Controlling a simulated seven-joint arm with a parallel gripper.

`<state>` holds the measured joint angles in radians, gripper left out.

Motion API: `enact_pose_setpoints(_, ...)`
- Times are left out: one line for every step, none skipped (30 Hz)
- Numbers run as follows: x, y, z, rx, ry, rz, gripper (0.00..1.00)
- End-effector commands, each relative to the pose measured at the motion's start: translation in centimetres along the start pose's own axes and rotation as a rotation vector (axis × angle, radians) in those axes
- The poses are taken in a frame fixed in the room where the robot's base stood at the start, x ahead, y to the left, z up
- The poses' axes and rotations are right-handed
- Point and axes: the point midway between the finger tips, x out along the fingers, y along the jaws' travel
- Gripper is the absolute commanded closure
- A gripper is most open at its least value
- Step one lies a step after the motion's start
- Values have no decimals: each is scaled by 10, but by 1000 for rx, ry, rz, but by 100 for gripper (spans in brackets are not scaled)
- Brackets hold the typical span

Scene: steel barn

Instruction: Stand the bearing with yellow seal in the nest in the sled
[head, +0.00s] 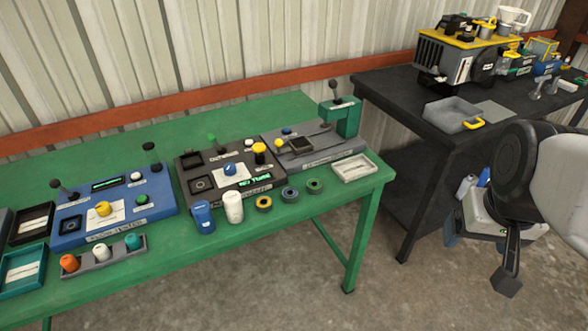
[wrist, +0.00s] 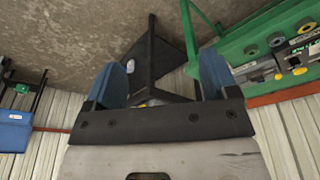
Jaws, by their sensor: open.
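The bearing with yellow seal (head: 264,203) looks like a dark ring with a yellowish inner band. It lies at the front of the green table, leftmost of three bearings. The sled (head: 301,145) is a small dark carriage on rails on the grey machine (head: 328,152) at the table's right end. The nest in it is too small to make out. My gripper is far to the right of the table, over the floor. In the wrist view its blue fingers are apart and empty, so my gripper (wrist: 162,78) is open.
A blue-seal bearing (head: 290,194) and a green-seal bearing (head: 314,186) lie beside it. A white cylinder (head: 234,207), a blue cylinder (head: 203,217) and a pale tray (head: 354,167) are near. A dark bench (head: 405,95) with a cluttered top stands behind right.

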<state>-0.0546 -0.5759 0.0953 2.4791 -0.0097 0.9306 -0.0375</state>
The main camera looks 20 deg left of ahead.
Motion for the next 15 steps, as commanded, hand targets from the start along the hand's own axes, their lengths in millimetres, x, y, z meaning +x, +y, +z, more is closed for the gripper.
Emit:
enact_pose_setpoints(3, -7, -11, -35, -9, -5, 20)
enact_pose_setpoints(4, -11, -17, -56, -11, -8, 20)
enact_pose_setpoints(6, -16, -26, -87, -17, -12, 20)
enact_pose_setpoints(8, -21, -32, -110, -21, -15, 20)
enact_pose_setpoints(10, -26, -39, -134, -24, -18, 20)
enact_pose_setpoints(13, -33, -48, -167, -29, -22, 20)
enact_pose_setpoints(14, -39, -55, -190, -32, -25, 20)
enact_pose_setpoints(16, -44, -61, -215, -35, -28, 20)
enact_pose_setpoints(20, -52, -70, -247, -41, -32, 20)
enact_pose_setpoints(22, -58, -76, -272, -44, -35, 20)
enact_pose_setpoints(25, -64, -82, -297, -48, -38, 20)
enact_pose_setpoints(28, -73, -90, -328, -52, -41, 20)
enact_pose_setpoints(31, -80, -96, -353, -56, -44, 20)
enact_pose_setpoints(34, -86, -101, -376, -60, -47, 20)
enact_pose_setpoints(39, -96, -109, -409, -65, -51, 20)
